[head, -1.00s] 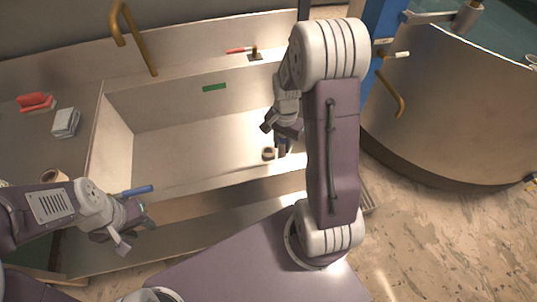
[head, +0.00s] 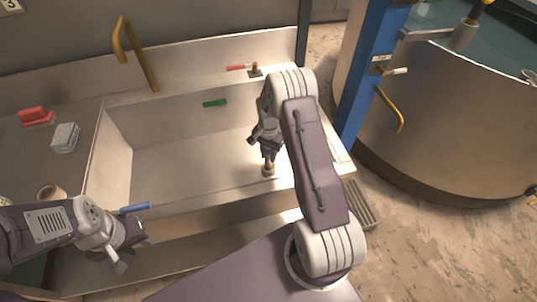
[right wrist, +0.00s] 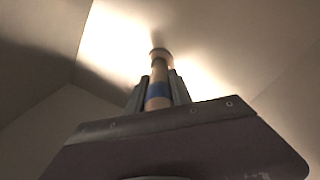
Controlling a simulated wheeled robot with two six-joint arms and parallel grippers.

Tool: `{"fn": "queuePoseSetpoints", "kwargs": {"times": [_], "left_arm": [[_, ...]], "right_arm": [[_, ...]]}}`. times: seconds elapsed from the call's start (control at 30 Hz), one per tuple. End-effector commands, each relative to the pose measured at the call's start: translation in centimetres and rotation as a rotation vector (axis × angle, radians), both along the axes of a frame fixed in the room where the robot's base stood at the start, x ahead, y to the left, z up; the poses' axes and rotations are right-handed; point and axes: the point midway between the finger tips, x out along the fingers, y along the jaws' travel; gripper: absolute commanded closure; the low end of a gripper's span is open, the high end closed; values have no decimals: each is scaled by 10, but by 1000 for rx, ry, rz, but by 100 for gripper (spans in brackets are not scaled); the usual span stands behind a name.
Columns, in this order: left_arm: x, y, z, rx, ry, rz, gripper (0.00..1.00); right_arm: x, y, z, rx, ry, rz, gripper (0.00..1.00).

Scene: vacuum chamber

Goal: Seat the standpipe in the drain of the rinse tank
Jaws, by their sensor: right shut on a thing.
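The rinse tank (head: 185,165) is the pale rectangular basin in the middle of the head view. My right gripper (head: 268,150) is inside it near the right end, shut on the standpipe. In the right wrist view the standpipe (right wrist: 157,92) is a tan tube with a blue band, held between the fingers. Its far end meets a round tan collar, the drain (right wrist: 160,54), on the tank floor; the drain also shows in the head view (head: 268,171). I cannot tell whether the pipe is in the drain or just above. My left gripper (head: 135,253) is open and empty at the tank's front left.
A brass faucet (head: 135,50) rises behind the tank. A red-handled tool (head: 238,67) lies on the back ledge, and a green label (head: 214,103) is on the back wall. A blue post (head: 368,70) stands right.

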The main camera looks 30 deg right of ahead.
Motion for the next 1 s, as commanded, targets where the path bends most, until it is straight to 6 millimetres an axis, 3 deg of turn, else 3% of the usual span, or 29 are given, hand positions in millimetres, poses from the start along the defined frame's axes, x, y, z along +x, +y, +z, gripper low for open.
{"fn": "queuePoseSetpoints", "kwargs": {"times": [0.27,0.3,0.37,0.63,0.77,1.0], "left_arm": [[0,0,-2,0,0,0,64],[0,0,-2,0,0,0,64],[0,0,-2,0,0,0,64],[0,0,-1,0,0,0,64],[0,0,1,0,0,0,64],[0,0,6,0,0,0,64]], "right_arm": [[0,0,-3,0,-1,0,100],[0,0,-3,0,-1,0,68],[0,0,-2,0,-1,0,52],[0,0,-2,0,-1,0,52],[1,0,9,-1,-4,0,52],[2,0,70,-2,-7,0,52]]}}
